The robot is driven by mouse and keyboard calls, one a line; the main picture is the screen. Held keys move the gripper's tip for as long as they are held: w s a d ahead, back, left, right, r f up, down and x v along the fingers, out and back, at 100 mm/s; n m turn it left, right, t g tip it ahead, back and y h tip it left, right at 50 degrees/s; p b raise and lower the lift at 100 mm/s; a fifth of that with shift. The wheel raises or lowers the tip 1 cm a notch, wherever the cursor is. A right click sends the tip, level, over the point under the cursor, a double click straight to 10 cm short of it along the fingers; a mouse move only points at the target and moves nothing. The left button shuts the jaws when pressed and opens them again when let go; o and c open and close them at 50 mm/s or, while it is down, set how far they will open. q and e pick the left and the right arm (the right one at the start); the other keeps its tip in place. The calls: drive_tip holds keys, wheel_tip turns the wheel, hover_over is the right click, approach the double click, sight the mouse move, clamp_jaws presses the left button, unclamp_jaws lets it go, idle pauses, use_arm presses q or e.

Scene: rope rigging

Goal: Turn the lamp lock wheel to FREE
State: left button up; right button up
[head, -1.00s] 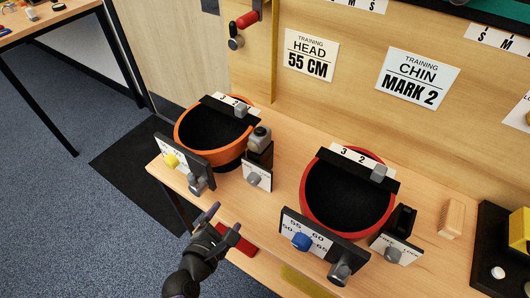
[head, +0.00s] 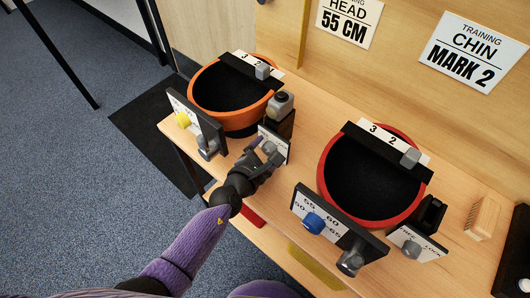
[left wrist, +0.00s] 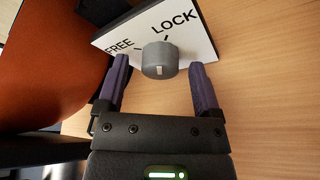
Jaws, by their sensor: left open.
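The lamp lock wheel is a grey knob (left wrist: 160,60) on a white plate (left wrist: 185,22) reading FREE on the left and LOCK on the right in the left wrist view. A pale mark shows on the knob's face; which word it points to I cannot tell. My left gripper (head: 262,156) is open at this plate beside the orange bowl-shaped helmet (head: 232,122). In the left wrist view its purple fingers (left wrist: 159,66) stand on either side of the knob, with gaps visible. The grey lamp block (head: 281,104) sits above the plate. My right gripper is out of view.
A red helmet (head: 412,208) with a FREE/LOCK plate and grey knob (head: 411,249) stands to the right. A yellow knob (head: 183,120) and a blue knob (head: 313,223) sit on black panels. A wooden block (head: 482,218) is at right.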

use_arm(q)
clamp_jaws()
idle(0.3)
drive_tip(key=shift+a+r+n+g+p, duration=0.1)
drive_tip(key=shift+n+g+p, duration=0.25)
drive_tip(key=shift+n, duration=0.35)
drive_tip(key=shift+n+g+h, duration=0.45)
drive_tip(key=shift+n+h, duration=0.35)
drive_tip(key=shift+n, duration=0.2)
drive_tip(key=shift+w+n+h, duration=0.1)
drive_tip(key=shift+n+h, duration=0.2)
drive_tip(key=shift+n, duration=0.3)
drive_tip(key=shift+g, duration=0.3)
